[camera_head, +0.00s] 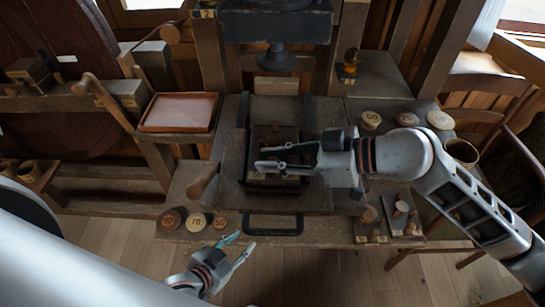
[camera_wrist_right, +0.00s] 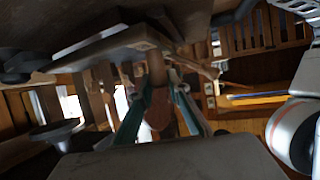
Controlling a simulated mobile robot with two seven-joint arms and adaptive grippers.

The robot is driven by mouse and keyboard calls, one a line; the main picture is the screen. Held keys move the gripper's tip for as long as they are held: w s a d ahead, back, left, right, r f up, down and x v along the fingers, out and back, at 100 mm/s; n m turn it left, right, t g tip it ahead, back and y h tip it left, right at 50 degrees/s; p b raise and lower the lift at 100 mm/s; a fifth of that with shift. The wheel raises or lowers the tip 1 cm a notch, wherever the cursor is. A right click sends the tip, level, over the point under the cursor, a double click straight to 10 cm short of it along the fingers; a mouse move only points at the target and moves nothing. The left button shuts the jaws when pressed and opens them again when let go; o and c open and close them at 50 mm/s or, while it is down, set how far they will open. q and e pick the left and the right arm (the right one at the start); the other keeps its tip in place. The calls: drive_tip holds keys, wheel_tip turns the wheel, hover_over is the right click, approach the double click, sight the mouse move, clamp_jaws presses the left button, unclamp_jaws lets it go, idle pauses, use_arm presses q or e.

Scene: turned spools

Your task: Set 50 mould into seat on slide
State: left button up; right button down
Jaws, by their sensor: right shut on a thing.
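The slide (camera_head: 232,188) is a dark wooden tray with a black front handle (camera_head: 273,231), in the middle of the head view. My right gripper (camera_head: 262,160) is over the slide, its fingers pointing left. In the right wrist view its fingers (camera_wrist_right: 163,92) are closed around a reddish-brown wooden piece (camera_wrist_right: 159,110). No number on it is readable, and the seat beneath is mostly hidden. My left gripper (camera_head: 240,243) is open and empty, below and left of the slide.
Several round pieces, one marked 70 (camera_head: 196,222), lie at the front left. A small dark tray with pegs (camera_head: 402,213) is at the front right. A reddish tray (camera_head: 178,112) stands at the left. A dark press head (camera_head: 277,59) hangs behind the slide.

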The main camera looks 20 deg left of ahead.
drive_tip(key=c, duration=2.2)
unclamp_jaws()
drive_tip(key=shift+f, duration=0.2)
drive_tip(key=shift+c, duration=0.2)
drive_tip(key=o, duration=0.3)
drive_tip(key=shift+o, duration=0.2)
drive_tip(key=shift+r, duration=0.25)
drive_tip(key=b+v, duration=0.1)
drive_tip(key=v, duration=1.1)
